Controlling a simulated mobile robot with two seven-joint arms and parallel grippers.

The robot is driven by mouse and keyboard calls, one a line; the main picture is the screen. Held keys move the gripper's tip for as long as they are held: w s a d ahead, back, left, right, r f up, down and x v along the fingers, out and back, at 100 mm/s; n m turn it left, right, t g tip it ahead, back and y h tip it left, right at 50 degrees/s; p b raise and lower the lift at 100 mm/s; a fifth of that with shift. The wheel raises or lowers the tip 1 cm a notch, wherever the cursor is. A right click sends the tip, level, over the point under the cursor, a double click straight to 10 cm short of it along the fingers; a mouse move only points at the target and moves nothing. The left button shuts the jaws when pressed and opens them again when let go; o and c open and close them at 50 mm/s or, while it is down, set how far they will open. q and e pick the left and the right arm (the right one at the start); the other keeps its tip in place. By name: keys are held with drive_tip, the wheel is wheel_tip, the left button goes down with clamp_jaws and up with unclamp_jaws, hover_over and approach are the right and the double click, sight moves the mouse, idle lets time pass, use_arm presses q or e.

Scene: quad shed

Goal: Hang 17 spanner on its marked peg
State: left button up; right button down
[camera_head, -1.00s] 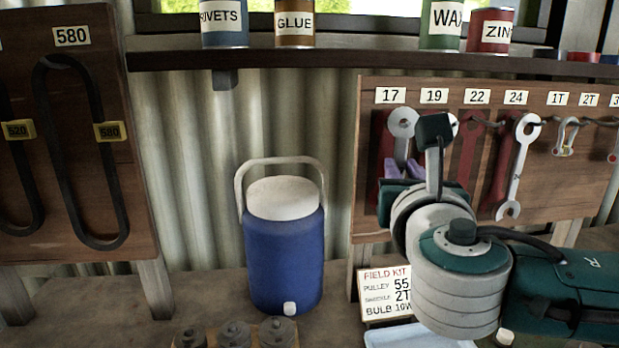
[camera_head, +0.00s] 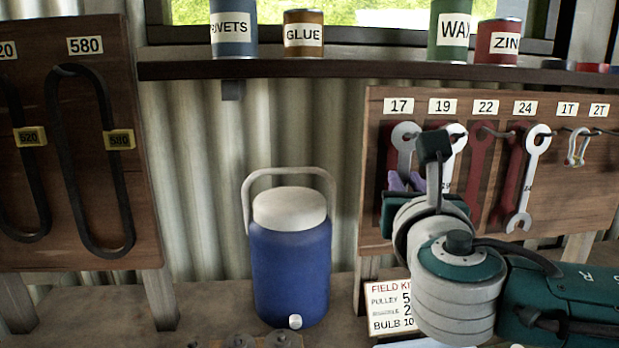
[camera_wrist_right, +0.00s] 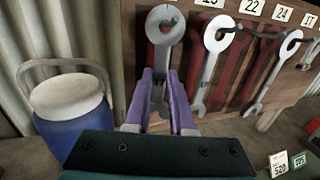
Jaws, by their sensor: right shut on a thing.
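The 17 spanner is grey; its ring end (camera_head: 405,137) is upright in front of the red outline under the 17 label (camera_head: 399,106). My right gripper (camera_head: 402,182), with purple fingers, is shut on its shaft, partly hidden behind my wrist. In the right wrist view the fingers (camera_wrist_right: 158,95) straddle the shaft, where a 17 mark shows, and the ring (camera_wrist_right: 165,24) is above. A dark peg tip shows by the ring; I cannot tell whether it passes through. My left gripper is not in view.
The 19 spanner (camera_head: 456,138) hangs close to the right, and the 24 spanner (camera_head: 537,146) hangs farther right. The 22 place (camera_head: 479,165) shows a red outline. A blue cooler (camera_head: 290,265) stands left of the board, and a shelf (camera_head: 330,68) with tins runs above.

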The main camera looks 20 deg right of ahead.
drive_tip(key=c, duration=0.7)
unclamp_jaws()
